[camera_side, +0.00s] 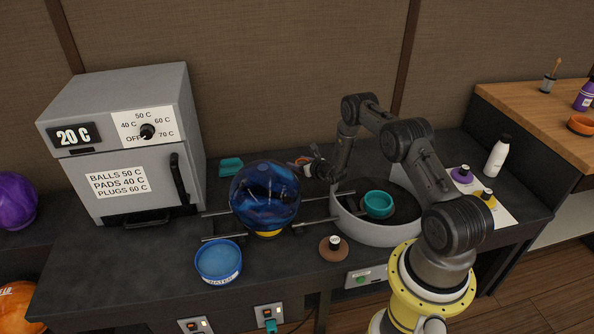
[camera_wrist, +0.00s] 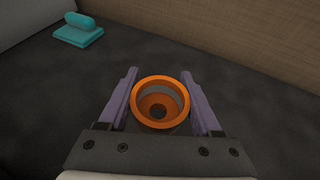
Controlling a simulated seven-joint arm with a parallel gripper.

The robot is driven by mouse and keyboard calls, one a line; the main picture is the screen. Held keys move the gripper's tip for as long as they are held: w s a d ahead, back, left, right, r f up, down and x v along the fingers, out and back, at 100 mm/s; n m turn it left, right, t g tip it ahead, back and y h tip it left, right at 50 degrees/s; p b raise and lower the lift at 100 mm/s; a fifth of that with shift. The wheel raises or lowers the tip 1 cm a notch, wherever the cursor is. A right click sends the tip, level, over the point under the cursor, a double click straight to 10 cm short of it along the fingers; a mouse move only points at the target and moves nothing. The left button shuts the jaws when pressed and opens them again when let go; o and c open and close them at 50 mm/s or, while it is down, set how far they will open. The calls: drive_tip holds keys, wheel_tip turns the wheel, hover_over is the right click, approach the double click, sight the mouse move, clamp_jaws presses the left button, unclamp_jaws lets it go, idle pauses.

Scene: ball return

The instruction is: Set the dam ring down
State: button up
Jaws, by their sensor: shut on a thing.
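The dam ring (camera_wrist: 161,82) is an orange ring with a stepped, hollow inside, seen from above in the wrist view. My gripper (camera_wrist: 160,90) is shut on it, with one purple-grey finger on each side. The dark counter (camera_wrist: 50,115) lies beneath; whether the ring touches it I cannot tell. The ring is mostly hidden there.
A teal pad block (camera_wrist: 78,30) lies beyond the ring to the left. The ball rests by metal rails (camera_side: 220,212). A grey oven (camera_side: 120,135) stands left, a round basin with a teal bowl (camera_side: 378,204) right, and a blue water bowl (camera_side: 218,262) in front.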

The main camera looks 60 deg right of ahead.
sight(297, 175)
drive_tip(key=shift+w+d+f, duration=0.15)
drive_tip(key=shift+w+f, duration=0.15)
drive_tip(key=shift+f, duration=0.05)
drive_tip(key=shift+w+d+f, duration=0.15)
drive_tip(key=shift+f, duration=1.55)
drive_tip(key=shift+f, duration=0.1)
drive_tip(key=shift+f, duration=0.15)
drive_tip(key=o, duration=1.3)
drive_tip(key=shift+o, duration=0.2)
